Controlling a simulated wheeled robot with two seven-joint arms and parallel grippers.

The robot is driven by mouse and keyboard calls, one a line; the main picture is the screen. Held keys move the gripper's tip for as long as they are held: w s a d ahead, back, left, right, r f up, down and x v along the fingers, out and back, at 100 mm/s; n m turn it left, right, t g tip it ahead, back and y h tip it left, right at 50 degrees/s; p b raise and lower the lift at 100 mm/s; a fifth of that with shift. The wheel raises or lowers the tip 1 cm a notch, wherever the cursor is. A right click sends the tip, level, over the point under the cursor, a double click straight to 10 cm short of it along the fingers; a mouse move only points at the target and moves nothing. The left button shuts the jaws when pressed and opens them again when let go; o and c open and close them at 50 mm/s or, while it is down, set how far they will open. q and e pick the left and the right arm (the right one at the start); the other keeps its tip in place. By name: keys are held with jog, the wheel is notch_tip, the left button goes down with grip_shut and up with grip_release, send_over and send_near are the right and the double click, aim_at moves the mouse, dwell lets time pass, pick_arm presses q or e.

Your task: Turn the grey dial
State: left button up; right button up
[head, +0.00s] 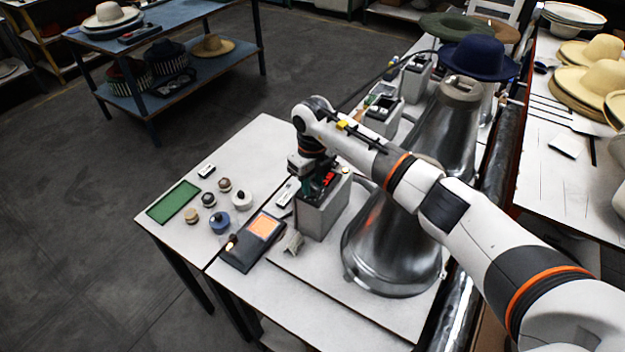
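I cannot tell for sure which part is the grey dial. Several small round knobs stand on the white table's left part: a dark one (208,199), a brownish-grey one (224,185), a tan one (191,215), a blue one (220,222) and a white one (242,200). My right gripper (314,190) points down at the top of a grey control box (322,214), to the right of these knobs. It hides part of the box top, where a red part (330,179) shows. Its fingertips are too small and dark to read. My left gripper is out of view.
A dark panel with a lit orange screen (264,226) and a green pad (173,202) lie on the white table (285,330). A large metal press (392,262) stands right of the box, under my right arm. A blue hat (478,58) is behind.

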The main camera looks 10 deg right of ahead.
grip_shut()
jog(key=shift+m, duration=0.4)
jog(key=shift+m+b, duration=0.65)
jog(key=shift+m, duration=0.35)
jog(key=shift+m+b, duration=0.5)
jog(key=shift+m, duration=1)
grip_release()
